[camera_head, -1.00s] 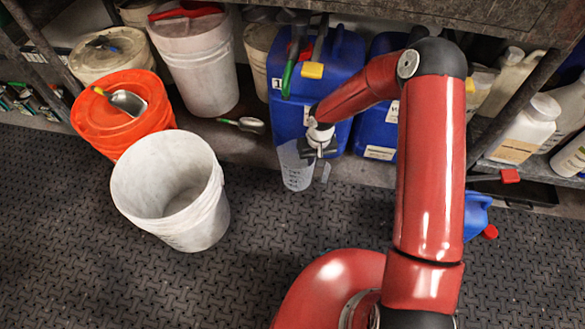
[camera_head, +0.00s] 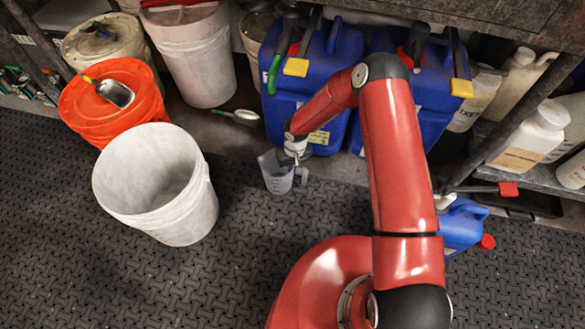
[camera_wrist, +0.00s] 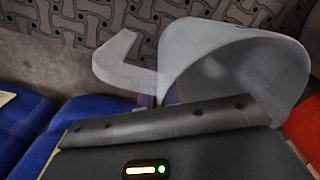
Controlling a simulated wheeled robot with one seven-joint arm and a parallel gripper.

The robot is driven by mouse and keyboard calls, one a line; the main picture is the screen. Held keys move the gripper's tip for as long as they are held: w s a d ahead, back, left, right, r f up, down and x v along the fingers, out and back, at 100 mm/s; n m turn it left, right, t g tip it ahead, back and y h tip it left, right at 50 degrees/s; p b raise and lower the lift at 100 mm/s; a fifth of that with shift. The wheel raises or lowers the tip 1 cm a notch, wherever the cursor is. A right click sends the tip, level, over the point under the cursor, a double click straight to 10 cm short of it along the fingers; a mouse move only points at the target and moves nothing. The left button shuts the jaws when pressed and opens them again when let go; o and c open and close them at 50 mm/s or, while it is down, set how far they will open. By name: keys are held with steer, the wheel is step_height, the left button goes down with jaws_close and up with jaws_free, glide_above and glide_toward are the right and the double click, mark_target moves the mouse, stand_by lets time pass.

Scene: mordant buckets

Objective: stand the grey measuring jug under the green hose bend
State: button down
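The grey measuring jug (camera_head: 272,178) is translucent, with its handle on the right, and appears upright in front of the left blue canister. My gripper (camera_head: 296,157) is at the jug's upper right and seems shut on it; the fingertips are hidden. In the wrist view the jug (camera_wrist: 235,65) and its handle (camera_wrist: 122,70) are right beyond my dark gripper housing. Whether the jug touches the floor is unclear. The green hose bend (camera_head: 274,74) hangs at the left front of the left blue canister, above and behind the jug in the picture.
Blue canisters (camera_head: 352,140) stand on the low shelf, with red and yellow bends above. An empty white bucket (camera_head: 185,225) stands left of the jug. An orange-lidded bucket (camera_head: 90,125) carries a scoop (camera_head: 117,92). A smaller blue can (camera_head: 458,228) stands right.

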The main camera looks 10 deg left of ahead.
steer(key=shift+f, duration=0.4)
steer(key=shift+f, duration=0.1)
steer(key=shift+f, duration=0.15)
steer(key=c, duration=1.6)
jaws_free()
steer(key=r, duration=0.4)
steer(key=r+p, duration=0.1)
steer(key=r, duration=0.7)
steer(key=shift+w+d+r+p, duration=0.2)
steer(key=shift+d+r+p, duration=0.05)
steer(key=shift+d+p, duration=0.1)
steer(key=shift+s, duration=0.1)
